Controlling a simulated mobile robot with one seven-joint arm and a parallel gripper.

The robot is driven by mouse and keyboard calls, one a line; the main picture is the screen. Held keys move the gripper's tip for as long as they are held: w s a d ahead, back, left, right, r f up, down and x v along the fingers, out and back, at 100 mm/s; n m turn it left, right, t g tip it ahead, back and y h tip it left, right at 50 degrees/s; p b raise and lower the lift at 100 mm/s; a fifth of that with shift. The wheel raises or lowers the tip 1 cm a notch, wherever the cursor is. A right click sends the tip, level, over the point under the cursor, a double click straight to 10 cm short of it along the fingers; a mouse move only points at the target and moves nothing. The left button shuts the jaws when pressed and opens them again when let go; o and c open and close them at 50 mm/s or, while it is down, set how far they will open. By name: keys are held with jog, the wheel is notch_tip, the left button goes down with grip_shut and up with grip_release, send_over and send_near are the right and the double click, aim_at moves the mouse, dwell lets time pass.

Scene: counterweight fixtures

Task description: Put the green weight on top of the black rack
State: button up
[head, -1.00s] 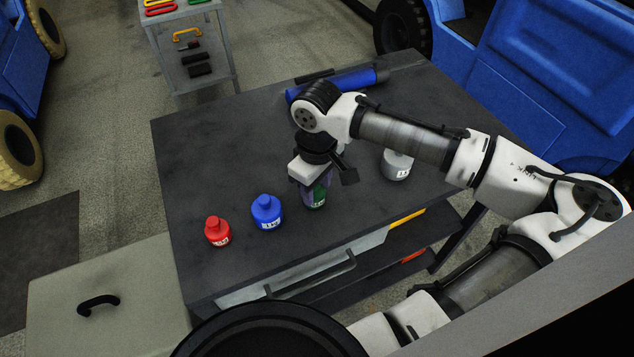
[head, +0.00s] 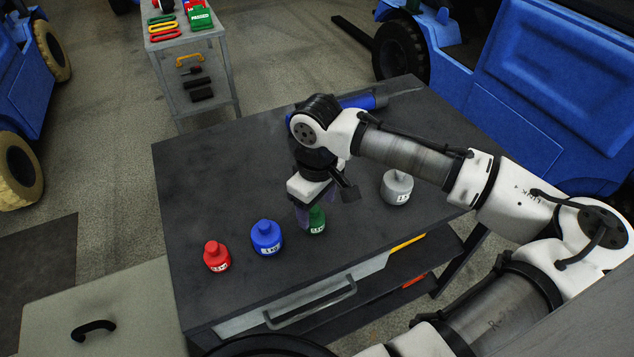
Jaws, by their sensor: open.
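The green weight (head: 317,221) stands upright on a dark table (head: 205,180), at the right end of a row with a blue and a red weight. One finger shows just left of the weight; the other is hard to make out. Whether the fingers touch the weight cannot be told. No separate black rack can be picked out with certainty; the dark table has a drawer and a lower shelf.
The blue weight (head: 266,238) and red weight (head: 217,256) stand to the left, a silver weight (head: 397,187) to the right. A blue cylinder (head: 360,102) lies behind my wrist. A grey cart (head: 190,85) stands behind. The table's left rear is clear.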

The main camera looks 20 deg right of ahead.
aim_at(317, 210)
notch_tip(317, 210, up, 10)
jog(key=shift+b, duration=0.45)
